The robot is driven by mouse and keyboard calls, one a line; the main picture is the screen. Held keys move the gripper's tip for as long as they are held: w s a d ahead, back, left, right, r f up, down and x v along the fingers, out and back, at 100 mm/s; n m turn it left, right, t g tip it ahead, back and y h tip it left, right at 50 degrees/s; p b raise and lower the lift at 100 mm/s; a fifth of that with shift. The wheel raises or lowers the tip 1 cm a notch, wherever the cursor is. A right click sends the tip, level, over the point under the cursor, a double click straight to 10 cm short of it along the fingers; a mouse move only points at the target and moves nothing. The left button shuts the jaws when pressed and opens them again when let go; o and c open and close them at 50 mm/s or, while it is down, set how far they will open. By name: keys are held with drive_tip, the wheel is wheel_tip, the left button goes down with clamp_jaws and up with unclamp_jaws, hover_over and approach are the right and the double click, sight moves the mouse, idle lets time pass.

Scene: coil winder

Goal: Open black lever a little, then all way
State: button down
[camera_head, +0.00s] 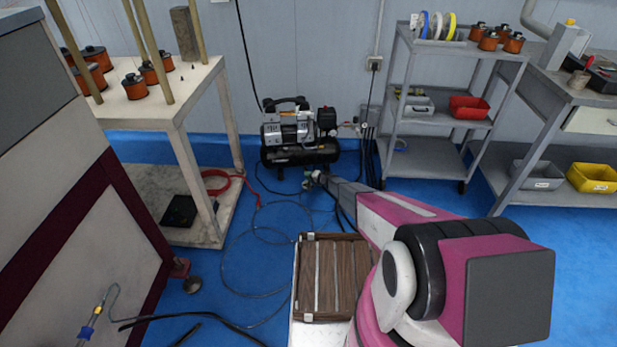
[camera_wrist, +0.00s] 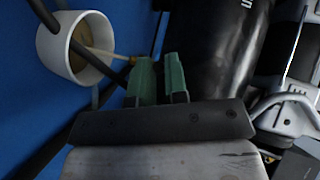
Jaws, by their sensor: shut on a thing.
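My gripper (camera_wrist: 157,78) has two green fingers close together beside the black tank of the compressor (camera_head: 300,135). In the head view my gripper (camera_head: 315,181) is low, just in front of the compressor, at the end of my outstretched arm. The fingers are closed on a small part, taken to be the black lever; it is mostly hidden between them. How far the lever is turned cannot be seen.
A white round cup-like part (camera_wrist: 73,47) with a thin pale rod is left of the fingers. Black hoses and a thin cable loop (camera_head: 260,260) lie on the blue floor. A workbench (camera_head: 150,108) stands left, a grey shelf cart (camera_head: 435,150) right.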

drive_tip(key=c, duration=1.4)
unclamp_jaws()
drive_tip(key=shift+d, duration=0.15)
drive_tip(key=v, duration=1)
drive_tip(key=shift+s+d+r, duration=0.1)
drive_tip(key=shift+s+d, duration=0.1)
